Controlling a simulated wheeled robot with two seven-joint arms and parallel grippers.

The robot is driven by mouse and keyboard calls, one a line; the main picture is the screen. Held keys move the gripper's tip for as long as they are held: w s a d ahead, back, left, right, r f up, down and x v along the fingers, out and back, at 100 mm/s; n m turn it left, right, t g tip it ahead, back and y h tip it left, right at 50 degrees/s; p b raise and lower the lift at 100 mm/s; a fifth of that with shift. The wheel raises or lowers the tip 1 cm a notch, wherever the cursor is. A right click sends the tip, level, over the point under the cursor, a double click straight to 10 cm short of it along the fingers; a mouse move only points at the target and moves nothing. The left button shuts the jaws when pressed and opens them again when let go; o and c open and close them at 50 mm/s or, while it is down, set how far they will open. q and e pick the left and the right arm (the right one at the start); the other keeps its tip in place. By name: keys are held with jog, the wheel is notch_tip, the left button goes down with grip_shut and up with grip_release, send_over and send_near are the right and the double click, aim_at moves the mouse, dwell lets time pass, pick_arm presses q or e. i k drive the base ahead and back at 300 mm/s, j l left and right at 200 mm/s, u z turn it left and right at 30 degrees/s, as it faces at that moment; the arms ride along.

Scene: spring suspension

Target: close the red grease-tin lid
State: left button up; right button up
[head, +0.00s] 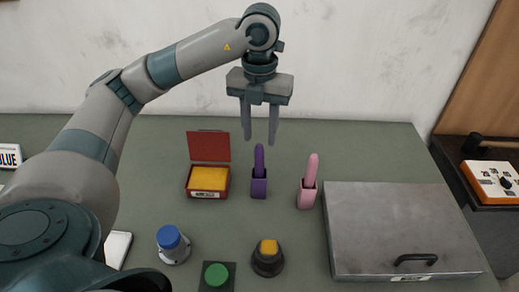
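The red grease tin (207,194) stands on the green table left of the middle, with yellow content showing inside. Its red lid (208,146) is open and stands up at the back of the tin, leaning slightly. My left gripper (259,140) hangs pointing down, to the right of the lid, above and behind the purple marker-like item. Its two fingers are apart with nothing between them. My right gripper is not in the view.
A metal box with a handle (395,225) fills the right side. A blue-topped jar (169,238), a green button (216,275) and a yellow-topped knob (268,249) are in front.

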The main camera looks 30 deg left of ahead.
aim_at(203, 145)
jog(key=u, duration=1.5)
